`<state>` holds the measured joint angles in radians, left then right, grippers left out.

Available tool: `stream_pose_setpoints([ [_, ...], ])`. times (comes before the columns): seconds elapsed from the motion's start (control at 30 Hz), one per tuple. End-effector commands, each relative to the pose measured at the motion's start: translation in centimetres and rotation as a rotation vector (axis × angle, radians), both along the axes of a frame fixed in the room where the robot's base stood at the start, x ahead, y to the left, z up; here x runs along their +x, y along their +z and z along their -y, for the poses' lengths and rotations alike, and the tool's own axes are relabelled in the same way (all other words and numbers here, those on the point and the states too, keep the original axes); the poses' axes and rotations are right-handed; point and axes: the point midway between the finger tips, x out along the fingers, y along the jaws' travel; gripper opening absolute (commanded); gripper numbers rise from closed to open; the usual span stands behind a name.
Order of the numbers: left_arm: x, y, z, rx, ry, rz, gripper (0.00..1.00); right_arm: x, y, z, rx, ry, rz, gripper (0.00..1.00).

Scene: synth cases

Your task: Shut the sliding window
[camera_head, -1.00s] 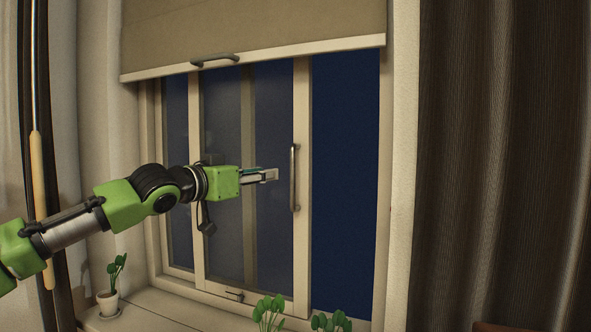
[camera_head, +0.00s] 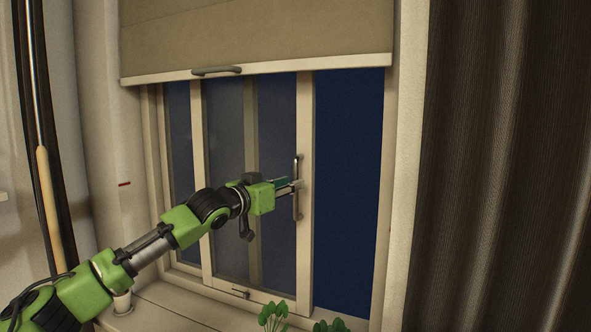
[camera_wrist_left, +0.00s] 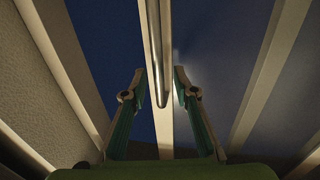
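The sliding window sash (camera_head: 306,240) has a pale frame and stands left of an open dark-blue gap (camera_head: 348,190). A vertical grey bar handle (camera_head: 296,168) is on the sash's right upright. My left gripper (camera_head: 298,186) is at the handle's middle height. In the left wrist view, the left gripper (camera_wrist_left: 158,84) is open, with one finger on each side of the handle (camera_wrist_left: 158,55). The fingers look apart from the bar; contact is not visible. My right gripper is in neither view.
A beige blind (camera_head: 250,35) with a grey handle (camera_head: 217,71) hangs above the window. Green plants (camera_head: 272,315) stand low in front of it. A small latch (camera_head: 240,293) is on the lower sash rail. A dark curtain (camera_head: 500,170) hangs at right.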

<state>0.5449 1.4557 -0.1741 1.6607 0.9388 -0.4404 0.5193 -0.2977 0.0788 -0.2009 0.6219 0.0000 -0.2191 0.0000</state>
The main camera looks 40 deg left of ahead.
Motion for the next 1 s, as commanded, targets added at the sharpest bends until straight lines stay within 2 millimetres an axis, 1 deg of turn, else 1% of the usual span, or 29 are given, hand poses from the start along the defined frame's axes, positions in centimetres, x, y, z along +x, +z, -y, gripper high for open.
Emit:
stream_pose_setpoints([
  [0.03,0.5,0.6,0.2,-0.006,-0.004,0.001,0.27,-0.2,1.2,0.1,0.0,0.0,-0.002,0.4],
  [0.2,2.1,0.4,-0.3,-0.005,0.0,0.002,0.27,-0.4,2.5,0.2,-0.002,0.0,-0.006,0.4],
  [0.4,3.0,0.1,-0.2,0.0,-0.002,0.0,0.27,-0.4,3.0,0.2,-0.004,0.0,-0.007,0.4],
  [0.67,3.1,0.0,-0.2,0.001,-0.002,-0.001,0.27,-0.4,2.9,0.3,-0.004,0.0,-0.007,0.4],
  [0.7,3.1,0.0,-0.2,0.001,-0.002,-0.001,0.22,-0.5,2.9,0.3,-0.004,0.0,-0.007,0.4],
  [0.77,3.1,0.0,-0.2,0.001,-0.002,-0.001,0.06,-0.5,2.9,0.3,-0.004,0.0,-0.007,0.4],
  [0.8,3.1,0.0,-0.2,0.001,-0.002,-0.001,0.0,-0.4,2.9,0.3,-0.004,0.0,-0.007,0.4],
  [1.0,3.1,0.0,-0.1,0.0,-0.003,-0.001,0.0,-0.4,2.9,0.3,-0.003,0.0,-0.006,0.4],
])
